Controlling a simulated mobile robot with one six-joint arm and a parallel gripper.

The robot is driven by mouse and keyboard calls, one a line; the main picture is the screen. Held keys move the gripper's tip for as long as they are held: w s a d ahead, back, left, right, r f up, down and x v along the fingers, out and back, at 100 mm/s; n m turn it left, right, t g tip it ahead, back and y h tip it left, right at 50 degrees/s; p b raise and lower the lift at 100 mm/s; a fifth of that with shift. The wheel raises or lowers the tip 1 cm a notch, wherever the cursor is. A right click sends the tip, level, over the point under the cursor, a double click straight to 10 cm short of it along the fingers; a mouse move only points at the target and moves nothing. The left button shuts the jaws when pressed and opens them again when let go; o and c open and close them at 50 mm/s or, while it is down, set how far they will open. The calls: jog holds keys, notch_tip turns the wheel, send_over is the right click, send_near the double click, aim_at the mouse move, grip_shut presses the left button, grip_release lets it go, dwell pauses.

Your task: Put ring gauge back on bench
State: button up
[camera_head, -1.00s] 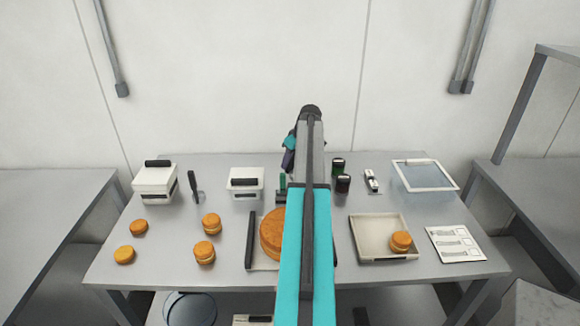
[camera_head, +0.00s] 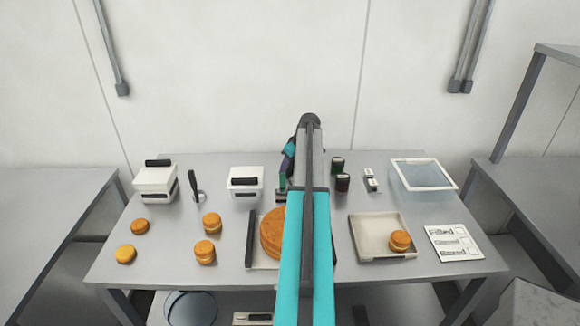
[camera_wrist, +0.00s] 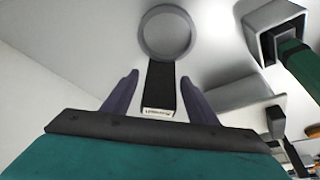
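The ring gauge is a grey ring with a black handle (camera_wrist: 160,85) and a small white label at the handle's near end. In the wrist view the handle lies between the two purple fingers of my gripper (camera_wrist: 159,76), with a narrow gap on each side. The ring is beyond the fingertips over a pale surface. I cannot tell whether it touches that surface. In the head view my arm hides most of the gripper and the gauge. The grey bench (camera_head: 150,262) stretches across the middle.
A green-handled tool in a dark-mouthed holder (camera_wrist: 270,35) is right of my gripper. Small cakes stand at left.

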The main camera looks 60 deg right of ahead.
jog(key=shift+r, duration=0.2)
jog(key=b+v, duration=0.3)
jog(key=v, duration=0.9)
dwell(0.4)
dwell(0.6)
